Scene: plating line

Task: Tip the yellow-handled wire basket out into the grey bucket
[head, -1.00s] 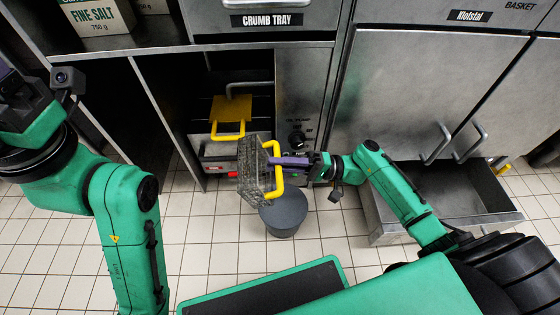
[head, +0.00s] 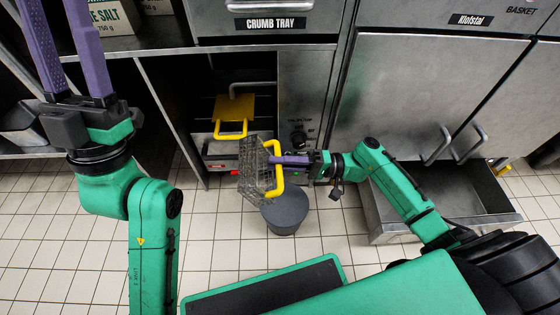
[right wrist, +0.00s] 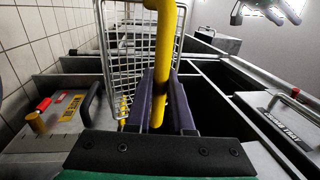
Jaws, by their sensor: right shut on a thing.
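The wire basket (head: 257,172) hangs tilted at the front of the open cabinet bay, with its yellow handle (head: 278,172) to the right. My right gripper (head: 280,160) is shut on that handle; in the right wrist view the handle (right wrist: 163,60) runs between the purple fingers, with the wire mesh (right wrist: 125,50) behind. I cannot make out any contents in the basket. The grey bucket (head: 286,213) stands on the floor; the basket overlaps its left rim in the picture and appears to be above it. My left gripper (head: 68,50) is open and empty at the upper left.
A yellow-handled part (head: 231,110) sits in the open bay behind the basket. An open metal drawer (head: 445,218) juts out at the right, near my right arm. A shelf with a salt box (head: 108,15) is at the upper left. Tiled floor is clear left of the bucket.

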